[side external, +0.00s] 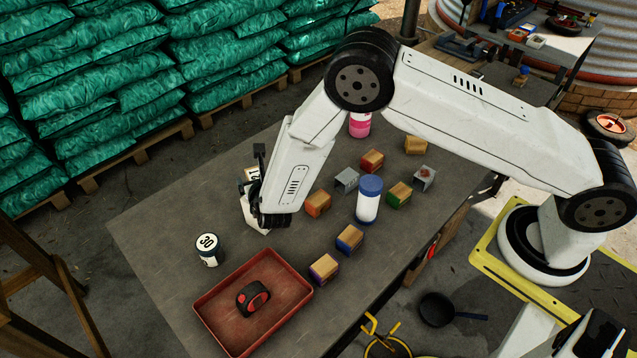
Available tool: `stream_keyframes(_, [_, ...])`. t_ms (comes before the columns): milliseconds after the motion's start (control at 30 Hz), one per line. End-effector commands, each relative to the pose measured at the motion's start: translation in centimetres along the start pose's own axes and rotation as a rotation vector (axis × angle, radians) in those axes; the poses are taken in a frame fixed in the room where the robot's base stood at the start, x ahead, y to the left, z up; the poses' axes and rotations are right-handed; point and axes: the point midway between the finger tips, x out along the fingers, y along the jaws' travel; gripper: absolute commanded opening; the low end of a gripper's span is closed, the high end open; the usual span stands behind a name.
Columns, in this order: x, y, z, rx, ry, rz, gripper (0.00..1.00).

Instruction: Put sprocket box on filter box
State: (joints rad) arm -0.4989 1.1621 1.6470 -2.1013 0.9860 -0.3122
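Several small boxes stand on the grey table; no names can be read on them, so I cannot tell which is the sprocket box or the filter box. They include an orange-sided box (318,204), a red-sided box (372,160), a green-sided box (399,195), a blue-sided box (349,239), a purple-sided box (324,268) and a yellowish box (416,145). My gripper (252,180) is left of the orange-sided box, low over the table by a white object (250,217). My arm partly hides this spot, and whether the fingers hold anything is unclear.
A red tray (213,312) holds a black-and-red round item (253,298). A white tin marked 30 (208,250), a blue-capped bottle (368,200), a pink container (360,125) and grey blocks (346,180) also stand on the table. Its left part is bare.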

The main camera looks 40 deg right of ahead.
Motion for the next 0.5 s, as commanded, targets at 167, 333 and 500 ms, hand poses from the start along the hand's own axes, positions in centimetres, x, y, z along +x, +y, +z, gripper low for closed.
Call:
stream_keyframes(167, [0.0, 0.0, 0.0, 0.000, 0.000, 0.000, 0.94])
stream_keyframes(333, [-0.1, 0.0, 0.2, 0.000, 0.000, 0.000, 0.94])
stream_keyframes(500, [-1.1, 0.1, 0.3, 0.000, 0.001, 0.002, 0.94])
